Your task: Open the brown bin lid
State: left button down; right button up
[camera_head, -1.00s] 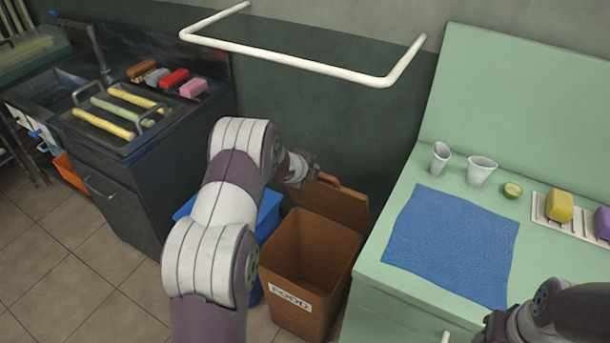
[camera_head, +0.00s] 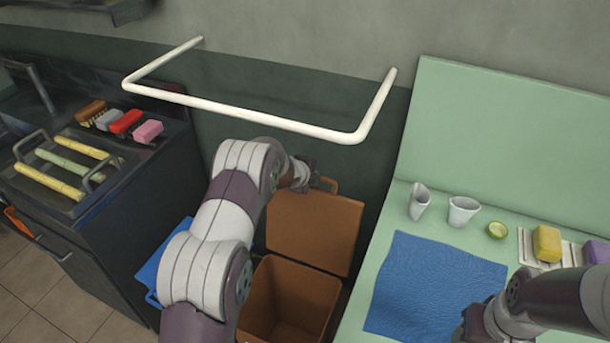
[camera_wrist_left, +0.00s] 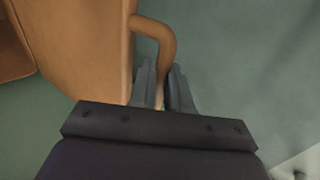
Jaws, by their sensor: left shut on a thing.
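The brown bin (camera_head: 285,300) stands on the floor between the dark sink cabinet and the green counter, its inside in view. Its brown lid (camera_head: 315,232) stands raised and nearly upright at the back of the bin, near the wall. My left gripper (camera_head: 308,175) is at the lid's top edge by its handle (camera_head: 328,184). In the left wrist view, the fingers (camera_wrist_left: 165,85) are shut on the curved brown handle (camera_wrist_left: 158,35), beside the lid (camera_wrist_left: 85,45). My right arm shows at the lower right, above the counter; its fingertips are not clearly visible.
A white wall rail (camera_head: 240,112) is above the bin. A blue bin (camera_head: 165,262) is partly hidden behind my left arm. The green counter (camera_head: 460,200) holds a blue mat (camera_head: 430,285), cups, a lime piece and sponges. The sink cabinet (camera_head: 130,220) is at left.

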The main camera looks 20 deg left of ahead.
pick_arm(q)
jog(key=shift+s+f, duration=0.25)
jog(key=shift+f, duration=0.35)
jog(key=c, duration=1.2)
grip_release()
jog(key=shift+w, duration=0.1)
jog(key=shift+o, duration=0.2)
jog(key=shift+r, duration=0.15)
jog(key=shift+s+r, duration=0.2)
jog(key=v, duration=1.2)
jog(key=shift+r+b, duration=0.15)
jog(key=shift+b, duration=0.25)
jog(key=shift+w, duration=0.1)
